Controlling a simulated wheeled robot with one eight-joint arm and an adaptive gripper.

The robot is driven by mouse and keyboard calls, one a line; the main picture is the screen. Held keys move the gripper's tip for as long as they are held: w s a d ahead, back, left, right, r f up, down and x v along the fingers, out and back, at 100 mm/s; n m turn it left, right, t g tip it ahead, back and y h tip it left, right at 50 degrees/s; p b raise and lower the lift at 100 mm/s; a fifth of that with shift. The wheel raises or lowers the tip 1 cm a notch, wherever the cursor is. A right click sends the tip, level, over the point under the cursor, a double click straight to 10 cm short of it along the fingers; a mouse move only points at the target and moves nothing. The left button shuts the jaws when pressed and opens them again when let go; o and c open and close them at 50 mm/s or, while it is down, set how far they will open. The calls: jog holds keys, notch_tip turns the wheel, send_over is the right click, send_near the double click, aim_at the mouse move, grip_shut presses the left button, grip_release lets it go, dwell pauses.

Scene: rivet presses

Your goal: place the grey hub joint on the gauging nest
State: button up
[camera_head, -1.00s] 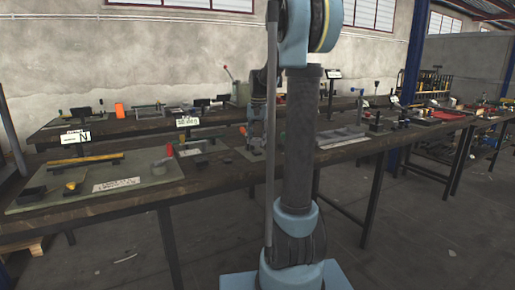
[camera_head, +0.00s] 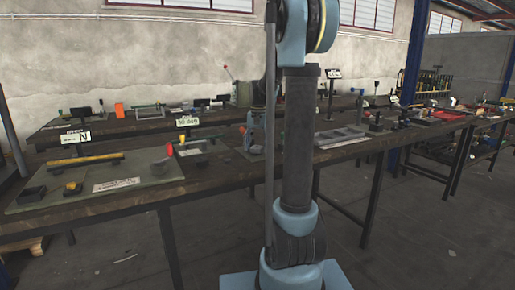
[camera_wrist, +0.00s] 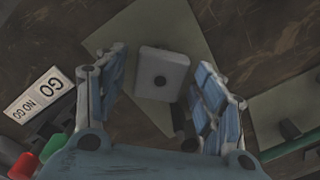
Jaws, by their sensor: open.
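A pale grey square block (camera_wrist: 163,73) with a round dark hole in its top, which looks like the grey hub joint, shows in the wrist view. It lies over a flat olive-grey plate (camera_wrist: 150,25) on the dark bench. My gripper (camera_wrist: 161,60) is open, with its two blue-padded fingers spread to the left and right of the block. I see gaps between the block and both fingers, and nothing is held. In the head view my arm hides part of the bench, and I cannot make out the block clearly. I cannot tell for sure which fixture is the gauging nest.
A GO / NO GO label (camera_wrist: 38,94) lies left of my gripper in the wrist view, near a red knob (camera_wrist: 23,166) and a green knob (camera_wrist: 52,146). Another plate (camera_wrist: 285,118) is at right. In the head view, a mat (camera_head: 130,193) with fixtures covers the bench's left end.

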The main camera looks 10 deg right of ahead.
notch_tip(320, 180, up, 12)
jog(key=s+f+n, duration=0.1)
jog(key=s+f, duration=0.2)
jog(key=s, duration=0.4)
jog(key=s+f+n+t, duration=0.1)
jog(key=s+f, duration=0.2)
jog(key=s, duration=0.3)
jog(key=s+f+n, duration=0.1)
jog(key=s+f, duration=0.2)
jog(key=s, duration=0.4)
jog(key=s+f+n+t, duration=0.1)
jog(key=s+f+n, duration=0.1)
jog(key=s+f, duration=1.2)
jog(key=shift+s+d+f+n, duration=0.3)
jog(key=shift+s+f, duration=0.05)
jog(key=shift+f, duration=0.3)
jog(key=shift+w+f, duration=0.2)
jog(key=shift+w, duration=0.15)
